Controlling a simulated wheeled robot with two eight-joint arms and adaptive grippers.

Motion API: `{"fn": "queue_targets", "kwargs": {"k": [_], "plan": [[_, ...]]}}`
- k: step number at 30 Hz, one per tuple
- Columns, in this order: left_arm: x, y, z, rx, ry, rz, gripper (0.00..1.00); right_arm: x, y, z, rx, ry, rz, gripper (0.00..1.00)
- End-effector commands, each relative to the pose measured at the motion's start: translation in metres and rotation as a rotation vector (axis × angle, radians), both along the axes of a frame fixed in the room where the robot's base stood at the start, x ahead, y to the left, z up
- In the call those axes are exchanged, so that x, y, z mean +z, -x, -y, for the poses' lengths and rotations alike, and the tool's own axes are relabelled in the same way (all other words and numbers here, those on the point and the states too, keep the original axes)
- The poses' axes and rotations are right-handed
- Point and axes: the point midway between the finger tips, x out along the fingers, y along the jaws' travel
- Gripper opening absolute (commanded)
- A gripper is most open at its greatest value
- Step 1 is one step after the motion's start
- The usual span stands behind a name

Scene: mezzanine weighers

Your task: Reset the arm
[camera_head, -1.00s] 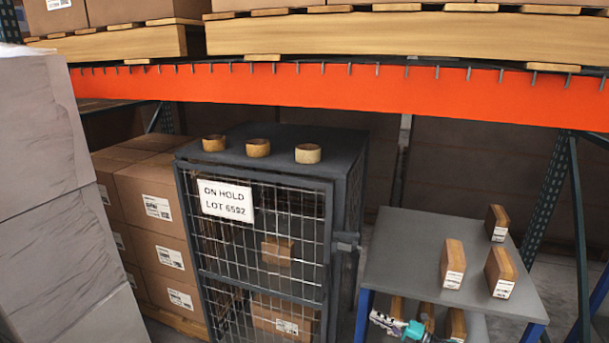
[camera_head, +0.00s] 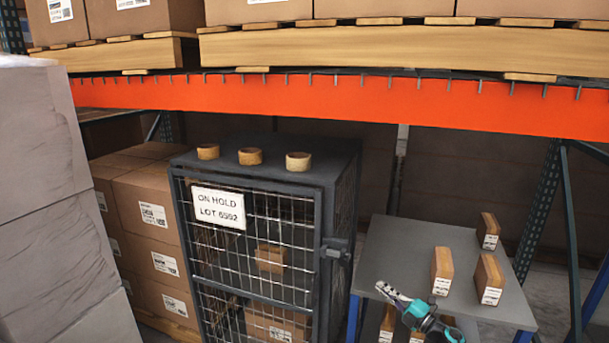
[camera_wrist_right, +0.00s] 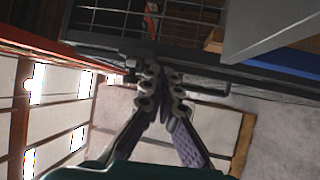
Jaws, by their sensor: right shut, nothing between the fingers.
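My right gripper (camera_head: 391,293) is at the lower right of the head view, in front of the grey table (camera_head: 390,245). Its fingers point up and to the left, towards the cage. In the right wrist view the fingertips (camera_wrist_right: 160,75) meet with nothing between them. My left gripper is not in the head view.
A dark mesh cage (camera_head: 325,200) with an "ON HOLD LOT 6592" sign (camera_head: 218,207) stands left of the table, with three tape rolls (camera_head: 250,156) on top. Several small boxes (camera_head: 441,271) stand on the table. An orange beam (camera_head: 330,97) crosses above. Stacked cartons (camera_head: 150,212) are at left.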

Motion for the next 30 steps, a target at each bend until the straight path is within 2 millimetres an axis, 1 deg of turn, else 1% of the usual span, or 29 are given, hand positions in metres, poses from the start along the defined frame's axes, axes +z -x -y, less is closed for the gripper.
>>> {"fn": "queue_targets", "kwargs": {"k": [1, 2, 3, 4, 5, 6, 8, 9, 11, 12, 14, 15, 17, 18, 20, 22, 23, 24, 26, 27, 29, 30], "plan": [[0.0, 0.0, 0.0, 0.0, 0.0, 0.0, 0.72, 0.023, -0.004, 0.001, -0.03, -0.029, 0.003, 0.0], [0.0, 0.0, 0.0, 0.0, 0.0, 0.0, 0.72, 0.037, -0.007, 0.002, -0.053, -0.048, 0.004, 0.0], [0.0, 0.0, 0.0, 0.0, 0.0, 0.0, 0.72, 0.058, -0.01, 0.004, -0.086, -0.079, 0.005, 0.0], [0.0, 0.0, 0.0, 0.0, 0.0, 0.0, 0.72, 0.074, -0.013, 0.005, -0.113, -0.106, 0.004, 0.0], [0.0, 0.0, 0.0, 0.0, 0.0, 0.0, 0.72, 0.092, -0.015, 0.007, -0.143, -0.134, 0.002, 0.0], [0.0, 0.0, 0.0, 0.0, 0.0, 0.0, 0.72, 0.116, -0.016, 0.01, -0.187, -0.176, -0.002, 0.0], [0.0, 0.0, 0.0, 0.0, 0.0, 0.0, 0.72, 0.152, -0.016, 0.014, -0.256, -0.247, -0.015, 0.0], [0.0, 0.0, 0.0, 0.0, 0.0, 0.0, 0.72, 0.173, -0.013, 0.018, -0.303, -0.294, -0.028, 0.0], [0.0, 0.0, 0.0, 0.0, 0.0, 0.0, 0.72, 0.202, -0.007, 0.023, -0.371, -0.366, -0.053, 0.0], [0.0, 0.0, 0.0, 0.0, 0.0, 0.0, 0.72, 0.218, -0.001, 0.026, -0.415, -0.415, -0.074, 0.0], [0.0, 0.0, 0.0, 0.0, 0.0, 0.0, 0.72, 0.238, 0.011, 0.03, -0.48, -0.487, -0.112, 0.0], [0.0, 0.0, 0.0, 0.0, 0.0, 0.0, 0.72, 0.248, 0.021, 0.033, -0.524, -0.532, -0.14, 0.0], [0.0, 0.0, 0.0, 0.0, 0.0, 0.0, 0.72, 0.259, 0.038, 0.035, -0.585, -0.601, -0.189, 0.0], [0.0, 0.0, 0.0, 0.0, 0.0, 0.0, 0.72, 0.264, 0.05, 0.036, -0.625, -0.646, -0.226, 0.0], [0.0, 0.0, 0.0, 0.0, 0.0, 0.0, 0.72, 0.267, 0.072, 0.036, -0.682, -0.711, -0.288, 0.0], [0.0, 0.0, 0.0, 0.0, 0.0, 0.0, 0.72, 0.264, 0.101, 0.034, -0.746, -0.783, -0.368, 0.0], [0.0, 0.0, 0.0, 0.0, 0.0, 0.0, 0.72, 0.261, 0.114, 0.032, -0.771, -0.813, -0.405, 0.0], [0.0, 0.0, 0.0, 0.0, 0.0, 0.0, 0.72, 0.255, 0.132, 0.03, -0.805, -0.849, -0.457, 0.0], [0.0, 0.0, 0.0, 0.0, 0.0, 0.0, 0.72, 0.243, 0.162, 0.024, -0.853, -0.901, -0.541, 0.0], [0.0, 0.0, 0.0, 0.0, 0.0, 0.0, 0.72, 0.233, 0.182, 0.019, -0.884, -0.935, -0.6, 0.0], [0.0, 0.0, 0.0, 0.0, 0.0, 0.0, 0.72, 0.215, 0.215, 0.009, -0.926, -0.978, -0.695, 0.0], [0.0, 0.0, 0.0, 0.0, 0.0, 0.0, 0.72, 0.202, 0.238, 0.002, -0.953, -1.003, -0.76, 0.0]]}}
